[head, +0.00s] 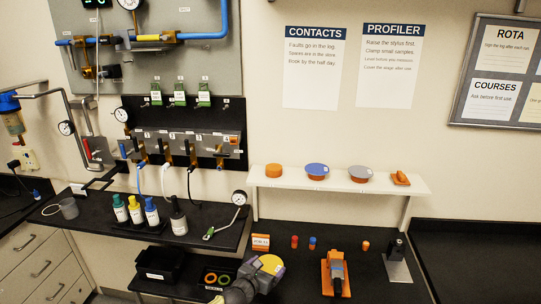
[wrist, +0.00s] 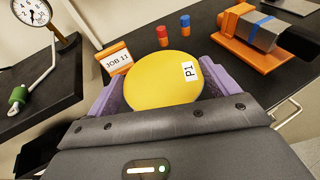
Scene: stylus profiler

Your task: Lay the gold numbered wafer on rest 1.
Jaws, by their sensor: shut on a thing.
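A round gold wafer (head: 271,264) with a white label is between the purple fingers of my gripper (head: 266,271). In the wrist view the gold wafer (wrist: 150,84) lies between the fingers of my gripper (wrist: 160,92), and its label appears to read P1. The gripper is shut on it, in front of the bench's front edge. On the wall shelf, a bare orange round block (head: 274,170) stands at the left, beside a blue disc (head: 316,169) and a grey disc (head: 361,173) on orange supports. No rest number is legible, so I cannot tell which is rest 1.
The white shelf (head: 340,185) hangs above the black bench. An orange JOB 11 sign (wrist: 117,60), small red and blue pegs (wrist: 185,27) and an orange-and-grey device (head: 336,272) stand on the bench. Bottles (head: 152,212) and a gauge (head: 239,198) are at left.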

